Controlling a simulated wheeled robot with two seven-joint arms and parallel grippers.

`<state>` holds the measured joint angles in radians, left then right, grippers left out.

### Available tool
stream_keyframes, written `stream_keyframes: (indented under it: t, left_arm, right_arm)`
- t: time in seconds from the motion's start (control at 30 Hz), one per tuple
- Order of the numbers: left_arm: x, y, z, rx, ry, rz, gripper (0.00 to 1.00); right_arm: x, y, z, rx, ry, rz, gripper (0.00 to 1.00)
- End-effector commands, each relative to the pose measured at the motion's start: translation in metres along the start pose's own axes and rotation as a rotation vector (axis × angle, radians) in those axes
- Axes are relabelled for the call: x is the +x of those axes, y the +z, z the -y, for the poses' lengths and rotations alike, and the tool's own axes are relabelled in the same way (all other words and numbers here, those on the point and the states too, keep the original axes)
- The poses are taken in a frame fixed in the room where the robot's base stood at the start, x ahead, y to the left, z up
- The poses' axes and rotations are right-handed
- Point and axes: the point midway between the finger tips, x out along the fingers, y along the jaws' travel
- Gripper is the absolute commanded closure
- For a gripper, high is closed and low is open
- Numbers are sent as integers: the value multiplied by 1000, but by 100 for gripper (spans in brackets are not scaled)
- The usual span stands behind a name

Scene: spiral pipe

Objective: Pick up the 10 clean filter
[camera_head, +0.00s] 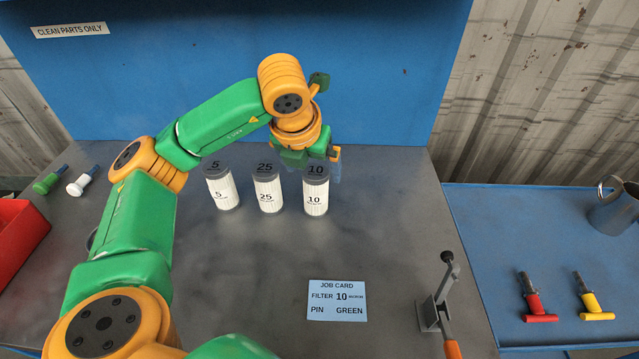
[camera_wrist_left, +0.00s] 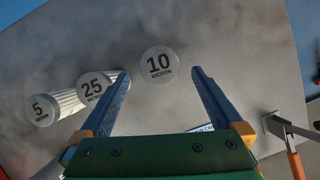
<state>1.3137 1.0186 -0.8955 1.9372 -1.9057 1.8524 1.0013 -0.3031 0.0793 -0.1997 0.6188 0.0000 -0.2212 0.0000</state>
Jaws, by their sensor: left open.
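The 10 micron filter (camera_head: 316,197) is a white pleated cylinder with a dark cap, standing upright on the grey bench, rightmost of three filters. Its round top marked 10 MICRON shows in the left wrist view (camera_wrist_left: 159,65). My left gripper (camera_head: 322,166) is just above and behind this filter in the head view. In the wrist view its two fingers (camera_wrist_left: 160,78) are spread apart, with the 10 cap between and a little beyond their tips. Nothing is held. The right gripper does not show.
The 25 filter (camera_head: 267,194) and 5 filter (camera_head: 222,190) stand in a row to the left. A job card (camera_head: 337,300) reads filter 10, pin green. A lever clamp (camera_head: 437,300) stands at right. Green (camera_head: 45,184) and white (camera_head: 78,187) pins lie far left, near a red bin (camera_head: 18,240).

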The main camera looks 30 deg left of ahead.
Motion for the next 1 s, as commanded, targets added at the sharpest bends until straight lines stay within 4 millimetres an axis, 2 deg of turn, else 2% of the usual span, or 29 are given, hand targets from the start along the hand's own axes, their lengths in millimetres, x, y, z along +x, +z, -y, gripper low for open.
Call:
stream_keyframes:
  t: [0.03, 0.1, 0.2, 0.37, 0.4, 0.77, 1.0]
  left_arm:
    - [5, 2, -1, -1, 3, -6, 0]
    - [20, 2, -1, -1, 2, -5, 0]
    - [29, 2, -1, -1, 1, -1, 0]
    - [31, 2, 0, -1, 0, 0, 0]
    - [31, 2, 0, -1, 0, 0, 3]
    - [30, 2, 0, -1, 0, 0, 100]
    - [30, 2, 0, -1, -1, 0, 100]
  right_arm:
    - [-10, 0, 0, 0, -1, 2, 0]
    - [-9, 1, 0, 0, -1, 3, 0]
    - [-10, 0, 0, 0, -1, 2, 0]
    - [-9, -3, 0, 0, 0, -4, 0]
    - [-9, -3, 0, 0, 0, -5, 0]
    - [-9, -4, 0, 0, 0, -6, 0]
    - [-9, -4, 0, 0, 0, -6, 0]
